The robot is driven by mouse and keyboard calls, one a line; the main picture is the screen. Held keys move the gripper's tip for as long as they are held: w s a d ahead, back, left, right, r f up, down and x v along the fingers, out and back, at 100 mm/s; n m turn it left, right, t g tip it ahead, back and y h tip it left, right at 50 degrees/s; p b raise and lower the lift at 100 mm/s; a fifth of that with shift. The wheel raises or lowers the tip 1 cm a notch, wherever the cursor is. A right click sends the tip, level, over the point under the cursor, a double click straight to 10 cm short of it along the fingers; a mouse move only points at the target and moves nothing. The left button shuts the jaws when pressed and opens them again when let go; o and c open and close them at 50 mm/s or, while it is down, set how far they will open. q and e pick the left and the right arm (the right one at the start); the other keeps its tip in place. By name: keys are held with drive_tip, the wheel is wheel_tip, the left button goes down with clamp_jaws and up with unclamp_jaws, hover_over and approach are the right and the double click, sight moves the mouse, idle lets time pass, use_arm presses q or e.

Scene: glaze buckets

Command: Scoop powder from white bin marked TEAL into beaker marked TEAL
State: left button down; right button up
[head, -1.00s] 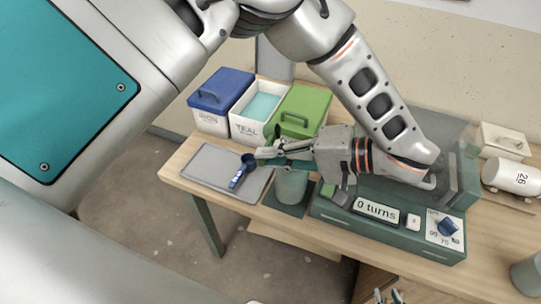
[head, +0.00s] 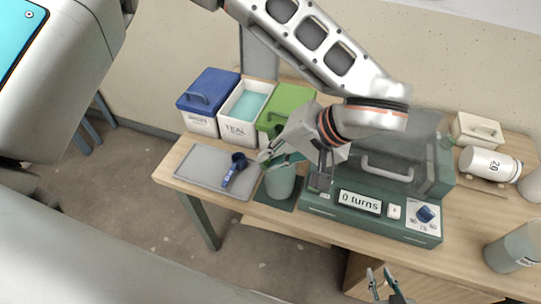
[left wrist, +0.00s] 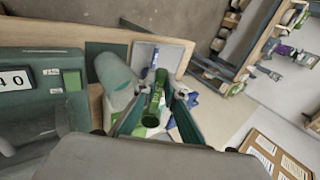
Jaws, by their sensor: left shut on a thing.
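The white bin marked TEAL (head: 235,131) stands open at the back of the table with teal powder (head: 249,105) inside. The teal-grey beaker (head: 281,184) stands upright on a dark green mat; no marking is readable on it. It also shows in the left wrist view (left wrist: 114,75). My left gripper (head: 267,160) is just above and beside the beaker's rim. In the left wrist view its fingers are shut on a green scoop (left wrist: 154,105), a tube-like piece. My right gripper (head: 383,285) is at the bottom edge, fingers apart and empty.
A grey tray (head: 200,170) with a blue scoop (head: 235,168) lies at the table's left. A blue-lidded bin (head: 205,100) and a green-lidded bin (head: 290,98) flank the TEAL bin. A green machine (head: 380,215) reading "0 turns" stands right of the beaker.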

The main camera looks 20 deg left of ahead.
use_arm(q)
drive_tip(key=shift+r+h, duration=0.4)
drive_tip(key=shift+h, duration=0.5)
drive_tip(key=shift+r+h, duration=0.2)
drive_tip(key=shift+h, duration=0.7)
drive_tip(key=h+b, duration=0.1)
drive_tip(key=r+h+b, duration=0.1)
drive_tip(key=shift+h, duration=0.4)
drive_tip(key=shift+r+h, duration=0.2)
drive_tip(key=shift+h, duration=0.2)
